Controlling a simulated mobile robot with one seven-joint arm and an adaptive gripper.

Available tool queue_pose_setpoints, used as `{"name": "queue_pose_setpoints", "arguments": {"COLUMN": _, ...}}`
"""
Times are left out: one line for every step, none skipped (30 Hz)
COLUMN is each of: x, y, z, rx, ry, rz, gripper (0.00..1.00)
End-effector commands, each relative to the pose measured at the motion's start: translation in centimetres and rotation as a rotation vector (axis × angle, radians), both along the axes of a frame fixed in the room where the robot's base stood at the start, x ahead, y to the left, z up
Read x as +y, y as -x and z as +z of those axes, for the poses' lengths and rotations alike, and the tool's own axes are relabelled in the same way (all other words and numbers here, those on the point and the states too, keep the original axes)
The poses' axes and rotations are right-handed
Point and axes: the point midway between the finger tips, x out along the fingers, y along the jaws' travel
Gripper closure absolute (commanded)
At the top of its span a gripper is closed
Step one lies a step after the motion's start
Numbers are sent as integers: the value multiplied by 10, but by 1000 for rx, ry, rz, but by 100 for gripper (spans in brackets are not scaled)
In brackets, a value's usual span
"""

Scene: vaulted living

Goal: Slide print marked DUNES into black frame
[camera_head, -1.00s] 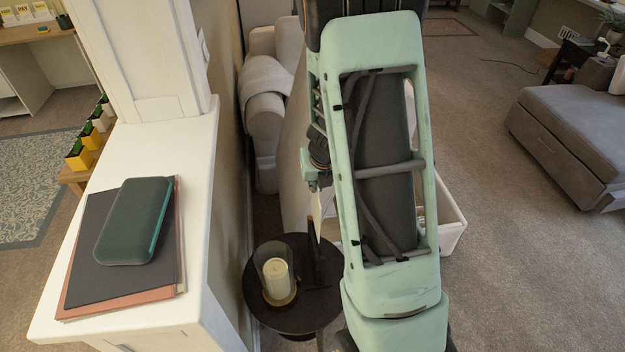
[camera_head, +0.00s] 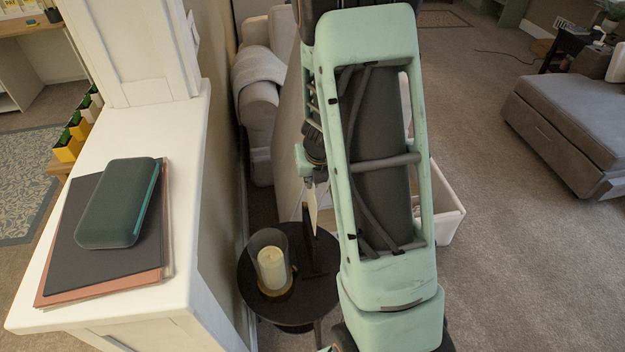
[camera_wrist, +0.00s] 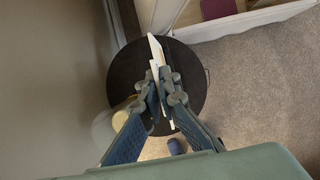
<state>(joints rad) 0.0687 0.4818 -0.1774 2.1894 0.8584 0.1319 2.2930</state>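A thin pale print (camera_wrist: 157,52) shows nearly edge-on between the fingers of my gripper (camera_wrist: 161,92) in the wrist view. The fingers are closed on it. Its marking cannot be read. In the head view the print (camera_head: 311,208) is a narrow white strip left of my arm, above a small round black table (camera_head: 250,290). A dark upright piece, apparently the black frame (camera_head: 308,258), stands on that table just below the print. Whether print and frame touch cannot be told. My arm hides the frame's right side, and it blends into the table in the wrist view.
A candle in a glass holder (camera_head: 272,268) stands on the table, close left of the frame. A white ledge (camera_head: 180,190) at left carries folders and a green case (camera_head: 118,203). A white open bin (camera_head: 448,205) stands behind my arm.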

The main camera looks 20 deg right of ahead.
Motion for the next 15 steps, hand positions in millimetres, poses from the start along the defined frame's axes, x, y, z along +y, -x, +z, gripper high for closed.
{"name": "queue_pose_setpoints", "arguments": {"x": 0, "y": 0, "z": 1, "rx": -1, "ry": 0, "rz": 0, "gripper": 100}}
{"name": "queue_pose_setpoints", "arguments": {"x": 0, "y": -1, "z": 1, "rx": -2, "ry": 1, "rz": 0, "gripper": 100}}
{"name": "queue_pose_setpoints", "arguments": {"x": 0, "y": -1, "z": 1, "rx": -2, "ry": 1, "rz": 0, "gripper": 100}}
{"name": "queue_pose_setpoints", "arguments": {"x": 0, "y": -1, "z": 1, "rx": -2, "ry": 1, "rz": 0, "gripper": 100}}
{"name": "queue_pose_setpoints", "arguments": {"x": 0, "y": -1, "z": 1, "rx": -2, "ry": 1, "rz": 0, "gripper": 100}}
{"name": "queue_pose_setpoints", "arguments": {"x": -1, "y": -1, "z": 1, "rx": -3, "ry": 1, "rz": 0, "gripper": 100}}
{"name": "queue_pose_setpoints", "arguments": {"x": 0, "y": 0, "z": 1, "rx": -3, "ry": 1, "rz": 0, "gripper": 100}}
{"name": "queue_pose_setpoints", "arguments": {"x": 0, "y": 0, "z": 0, "rx": -3, "ry": 1, "rz": 0, "gripper": 100}}
{"name": "queue_pose_setpoints", "arguments": {"x": 0, "y": 1, "z": 0, "rx": -3, "ry": 1, "rz": 0, "gripper": 100}}
{"name": "queue_pose_setpoints", "arguments": {"x": 0, "y": 1, "z": -1, "rx": -3, "ry": 1, "rz": 0, "gripper": 100}}
{"name": "queue_pose_setpoints", "arguments": {"x": 0, "y": 2, "z": -2, "rx": -3, "ry": 1, "rz": 0, "gripper": 100}}
{"name": "queue_pose_setpoints", "arguments": {"x": 0, "y": 3, "z": -2, "rx": -4, "ry": 2, "rz": 0, "gripper": 100}}
{"name": "queue_pose_setpoints", "arguments": {"x": 0, "y": 3, "z": -3, "rx": -4, "ry": 2, "rz": 0, "gripper": 100}}
{"name": "queue_pose_setpoints", "arguments": {"x": 0, "y": 4, "z": -3, "rx": -4, "ry": 2, "rz": 0, "gripper": 100}}
{"name": "queue_pose_setpoints", "arguments": {"x": 0, "y": 5, "z": -4, "rx": -4, "ry": 2, "rz": 0, "gripper": 100}}
